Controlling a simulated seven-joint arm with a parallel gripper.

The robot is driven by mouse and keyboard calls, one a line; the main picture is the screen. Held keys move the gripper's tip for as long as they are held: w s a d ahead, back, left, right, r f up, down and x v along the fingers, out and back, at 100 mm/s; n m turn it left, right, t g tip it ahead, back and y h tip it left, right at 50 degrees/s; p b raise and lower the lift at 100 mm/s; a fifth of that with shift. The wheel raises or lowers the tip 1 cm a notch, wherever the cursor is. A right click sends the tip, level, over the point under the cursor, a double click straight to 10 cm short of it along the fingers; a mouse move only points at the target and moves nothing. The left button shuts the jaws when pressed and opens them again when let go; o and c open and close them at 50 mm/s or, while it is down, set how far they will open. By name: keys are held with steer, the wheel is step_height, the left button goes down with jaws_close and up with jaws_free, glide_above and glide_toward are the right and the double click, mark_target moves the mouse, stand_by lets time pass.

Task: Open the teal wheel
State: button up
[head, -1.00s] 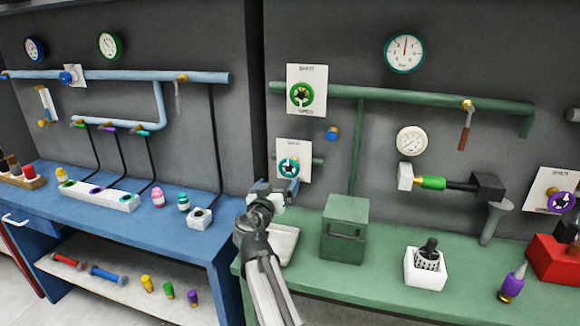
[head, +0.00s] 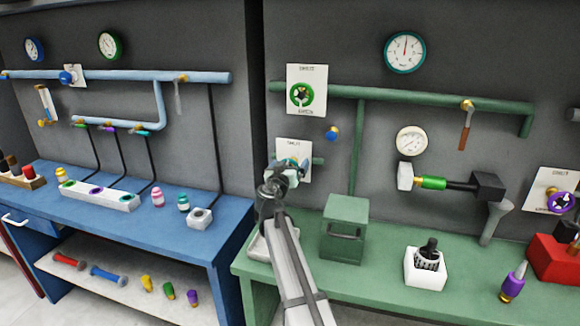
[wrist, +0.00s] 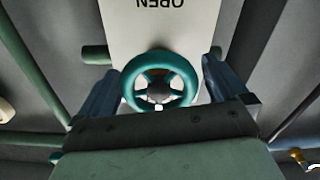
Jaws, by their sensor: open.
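The teal wheel (wrist: 130,88) is a spoked ring with a small hub. In the wrist view it stands upright in front of a white plate (wrist: 160,25) whose word OPEN appears upside down. My gripper (wrist: 162,72) is open, with one blue-grey finger on each side of the wheel. Small gaps seem to remain between the fingers and the rim; I cannot tell whether either touches it. In the head view my gripper (head: 290,168) is in front of the lower white plate (head: 294,147) and hides most of the wheel.
A green wheel (head: 301,95) sits on a plate just above, with a blue knob (head: 333,133) to the right. A green box (head: 345,228) and a pale tray (head: 262,246) stand on the green bench below. Green pipe (head: 400,95) runs along the wall.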

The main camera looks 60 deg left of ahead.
steer(key=shift+w+a, duration=0.15)
steer(key=shift+c, duration=0.2)
steer(key=c, duration=0.9)
